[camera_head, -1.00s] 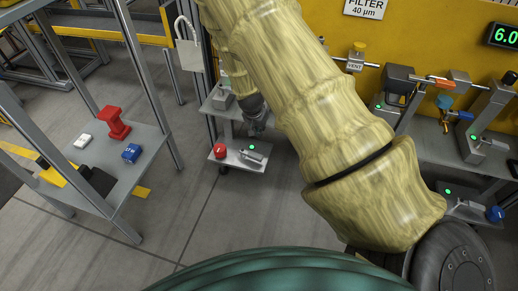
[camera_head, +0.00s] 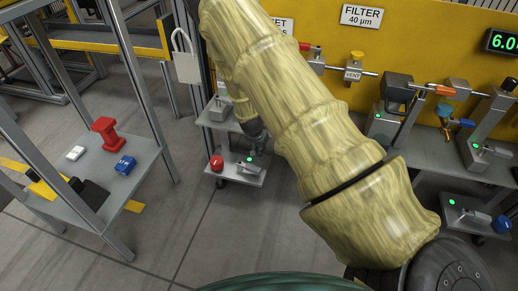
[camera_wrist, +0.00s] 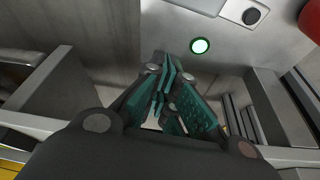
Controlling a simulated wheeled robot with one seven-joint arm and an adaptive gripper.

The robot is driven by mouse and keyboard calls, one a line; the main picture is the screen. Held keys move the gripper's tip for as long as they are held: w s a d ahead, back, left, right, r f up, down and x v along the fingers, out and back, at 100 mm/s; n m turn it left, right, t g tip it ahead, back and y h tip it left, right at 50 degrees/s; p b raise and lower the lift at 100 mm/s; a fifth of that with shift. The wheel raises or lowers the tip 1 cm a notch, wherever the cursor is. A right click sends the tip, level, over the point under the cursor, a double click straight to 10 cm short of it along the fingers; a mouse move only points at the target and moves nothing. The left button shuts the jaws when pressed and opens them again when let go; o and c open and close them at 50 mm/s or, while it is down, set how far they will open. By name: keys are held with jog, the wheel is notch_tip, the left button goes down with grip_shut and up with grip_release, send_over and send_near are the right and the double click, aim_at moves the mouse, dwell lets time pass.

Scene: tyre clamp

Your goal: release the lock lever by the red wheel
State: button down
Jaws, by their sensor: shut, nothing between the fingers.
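The red wheel (camera_head: 216,163) sits at the left end of a low grey shelf. Beside it on the shelf is a small grey clamp lever (camera_head: 248,168) with a lit green lamp (camera_head: 250,160). My gripper (camera_head: 258,146) hangs just above and behind the lever in the head view; its fingertips are small and dark there. In the wrist view my gripper's teal fingers (camera_wrist: 168,92) are together and empty. The green lamp (camera_wrist: 200,45) shows beyond them, and part of the red wheel (camera_wrist: 313,20) is at the top right. I cannot tell whether the fingers touch the lever.
A grey upper shelf (camera_head: 214,117) stands behind the low one. To the right are other clamps with green lamps (camera_head: 478,145) and a blue wheel (camera_head: 502,224). A side table (camera_head: 125,181) with red and blue blocks is at the left. The floor between is clear.

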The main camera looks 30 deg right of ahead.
aim_at(249, 169)
jog(key=b+x, duration=0.1)
jog(key=x, duration=0.1)
jog(key=shift+f, duration=0.25)
jog(key=shift+s+a+r+b, duration=0.1)
jog(key=shift+s+a+b, duration=0.2)
jog(key=shift+a, duration=0.15)
jog(key=shift+s+a+b, duration=0.15)
jog(key=shift+a+b, duration=0.1)
jog(key=shift+a, duration=0.15)
jog(key=shift+s+a+r+b, duration=0.1)
jog(key=shift+s+a+b, duration=0.35)
jog(key=shift+a, duration=0.35)
jog(key=shift+s, duration=0.1)
jog(key=shift+r, duration=0.1)
